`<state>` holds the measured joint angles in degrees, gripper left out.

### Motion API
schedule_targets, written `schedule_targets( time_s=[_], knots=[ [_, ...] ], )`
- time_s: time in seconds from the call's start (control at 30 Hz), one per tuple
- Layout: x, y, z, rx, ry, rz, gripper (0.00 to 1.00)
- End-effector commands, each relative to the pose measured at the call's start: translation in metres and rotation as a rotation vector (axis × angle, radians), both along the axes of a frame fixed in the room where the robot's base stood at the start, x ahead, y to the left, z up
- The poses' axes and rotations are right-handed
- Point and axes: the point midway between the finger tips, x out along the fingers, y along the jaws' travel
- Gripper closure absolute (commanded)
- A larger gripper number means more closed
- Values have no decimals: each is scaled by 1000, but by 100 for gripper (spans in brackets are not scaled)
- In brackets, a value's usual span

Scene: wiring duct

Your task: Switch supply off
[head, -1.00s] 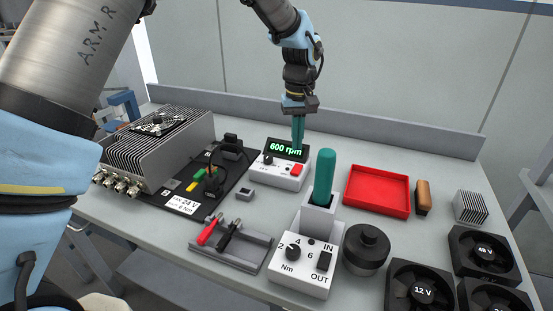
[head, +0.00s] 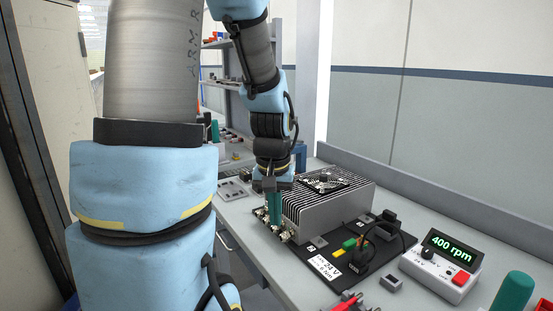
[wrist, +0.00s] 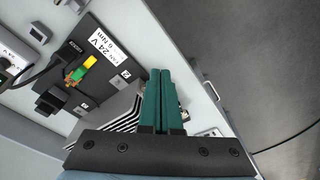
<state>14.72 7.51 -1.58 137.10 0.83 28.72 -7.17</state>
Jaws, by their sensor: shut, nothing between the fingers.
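The supply (head: 438,284) is a small white box with a black display (head: 452,252) lit green with "400 rpm". A red switch (head: 461,278) and a black knob (head: 428,253) are on its front panel. I cannot make out the switch's position. At the left edge of the wrist view the supply (wrist: 14,56) shows only in part. My gripper (head: 274,226) points down at the left front corner of the finned unit, well left of the supply. Its teal fingers are shut and empty. They also show in the wrist view (wrist: 161,72).
The grey finned unit (head: 335,208) with a fan on top stands on a black board labelled "24 V" (head: 326,268), with a cable and connectors. A teal handle (head: 513,292) rises at the lower right. A small grey block (head: 391,283) lies between board and supply.

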Motion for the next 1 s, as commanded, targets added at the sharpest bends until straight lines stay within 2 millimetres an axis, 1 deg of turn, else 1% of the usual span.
schedule_targets(
  time_s=[0.03, 0.1, 0.2, 0.27, 0.83, 0.93, 1.0],
  knots=[
    [-12, 24, 0, 0, -8, 30, 100],
    [-25, 44, -2, 0, -16, 51, 100],
    [-38, 60, -4, 2, -22, 68, 100],
    [-42, 65, -4, 2, -24, 73, 100],
    [-42, 65, -5, 3, -24, 71, 100],
    [-35, 57, -5, 2, -22, 50, 100],
    [-24, 44, -4, 3, -19, 19, 100]
  ],
)
